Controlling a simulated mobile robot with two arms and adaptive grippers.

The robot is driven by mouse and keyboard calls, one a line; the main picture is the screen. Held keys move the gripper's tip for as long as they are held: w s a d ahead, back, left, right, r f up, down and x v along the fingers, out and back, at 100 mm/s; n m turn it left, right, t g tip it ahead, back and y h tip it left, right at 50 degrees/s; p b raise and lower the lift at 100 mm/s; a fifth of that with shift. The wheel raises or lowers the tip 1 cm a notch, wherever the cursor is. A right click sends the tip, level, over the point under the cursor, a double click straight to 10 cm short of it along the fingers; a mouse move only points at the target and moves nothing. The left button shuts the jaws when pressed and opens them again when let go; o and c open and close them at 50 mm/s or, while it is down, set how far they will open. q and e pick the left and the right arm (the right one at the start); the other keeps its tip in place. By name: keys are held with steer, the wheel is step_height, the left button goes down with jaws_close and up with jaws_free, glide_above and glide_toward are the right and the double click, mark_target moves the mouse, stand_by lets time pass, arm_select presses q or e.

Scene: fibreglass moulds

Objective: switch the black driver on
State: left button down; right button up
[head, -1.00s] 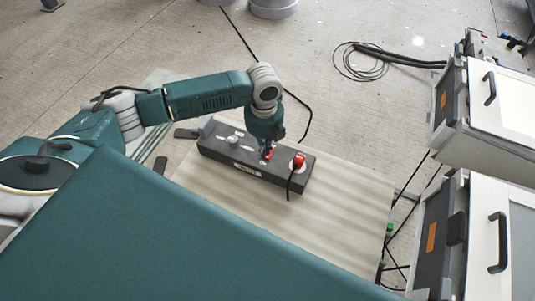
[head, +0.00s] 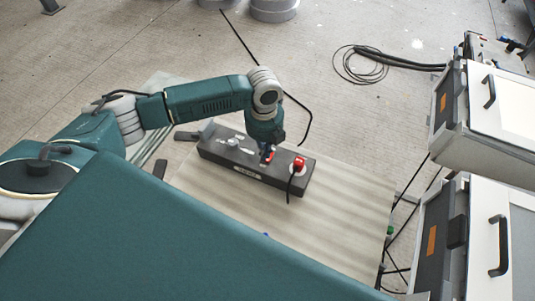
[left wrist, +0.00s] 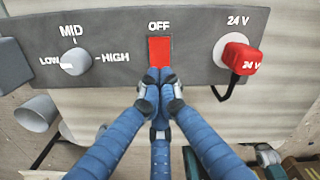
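The black driver (head: 225,158) is a long dark box lying on a pale board. In the left wrist view its panel (left wrist: 115,50) shows a red switch (left wrist: 159,52) under the word OFF. A grey knob (left wrist: 75,62) points at LOW. A red 24 V plug (left wrist: 241,58) sits in its socket. My left gripper (left wrist: 158,76) has its blue fingertips together at the lower edge of the red switch, with nothing held. Whether they touch it I cannot tell. In the head view this gripper (head: 267,153) is over the box. My right gripper is not clearly seen.
The pale board (head: 340,195) is clear right of the driver. A black cord hangs from the plug. White cases (head: 485,110) stand at the right, and a cable coil (head: 360,65) lies on the floor. A tiny blue spot shows beside my green body.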

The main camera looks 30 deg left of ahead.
arm_select(q)
steer(key=shift+f+b, duration=0.5)
steer(key=shift+f, duration=0.6)
stand_by(0.8)
steer(key=shift+r, duration=0.15)
step_height(320, 180, up, 7)
steer(key=p, duration=0.7)
steer(key=shift+p, duration=0.3)
